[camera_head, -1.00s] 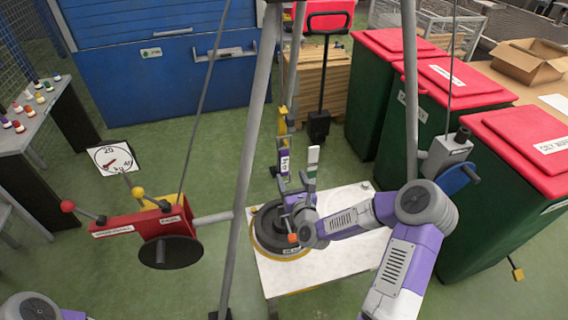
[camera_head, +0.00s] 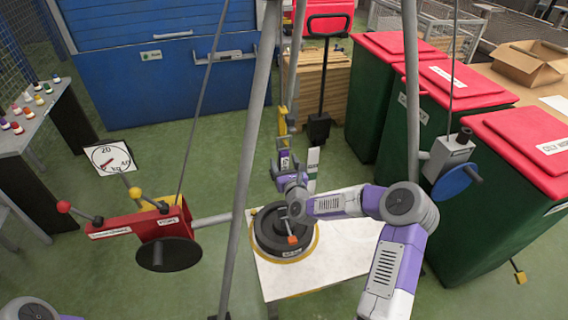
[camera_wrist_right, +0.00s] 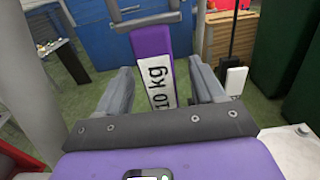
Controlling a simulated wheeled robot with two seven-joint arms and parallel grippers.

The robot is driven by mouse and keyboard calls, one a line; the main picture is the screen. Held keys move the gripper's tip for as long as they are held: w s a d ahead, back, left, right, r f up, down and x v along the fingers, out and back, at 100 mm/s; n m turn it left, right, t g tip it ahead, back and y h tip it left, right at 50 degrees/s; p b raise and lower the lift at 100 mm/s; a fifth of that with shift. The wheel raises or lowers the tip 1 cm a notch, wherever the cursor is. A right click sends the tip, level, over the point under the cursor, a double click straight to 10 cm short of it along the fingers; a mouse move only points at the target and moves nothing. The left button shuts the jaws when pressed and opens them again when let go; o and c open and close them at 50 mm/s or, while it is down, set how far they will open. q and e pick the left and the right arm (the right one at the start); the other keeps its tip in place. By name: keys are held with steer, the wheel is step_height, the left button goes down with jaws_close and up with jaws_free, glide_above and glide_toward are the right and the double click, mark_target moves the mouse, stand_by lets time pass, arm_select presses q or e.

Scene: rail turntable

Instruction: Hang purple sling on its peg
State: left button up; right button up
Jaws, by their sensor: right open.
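The purple sling (camera_head: 284,158) hangs upright near the centre of the head view, with a yellow piece above it. In the right wrist view the purple sling (camera_wrist_right: 153,48) carries a white "10 kg" label and lies between the two fingers. My right gripper (camera_head: 286,173) is open around or just short of it; contact is not clear. The right gripper (camera_wrist_right: 158,70) shows a gap on both sides of the sling. I cannot make out which peg belongs to the sling. My left gripper is out of view.
A black round weight (camera_head: 268,236) sits on a white table (camera_head: 335,262) below the right arm. A grey frame leg (camera_head: 243,175) stands left of it. A red winch box (camera_head: 160,222) is at left. Green bins (camera_head: 500,225) stand at right.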

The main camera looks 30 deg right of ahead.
steer(key=c, duration=1.1)
steer(key=shift+r, duration=0.15)
steer(key=shift+r+p, duration=0.45)
steer(key=shift+r, duration=0.3)
steer(key=shift+s, duration=0.15)
steer(key=shift+v, duration=4.4)
steer(key=shift+a, duration=0.1)
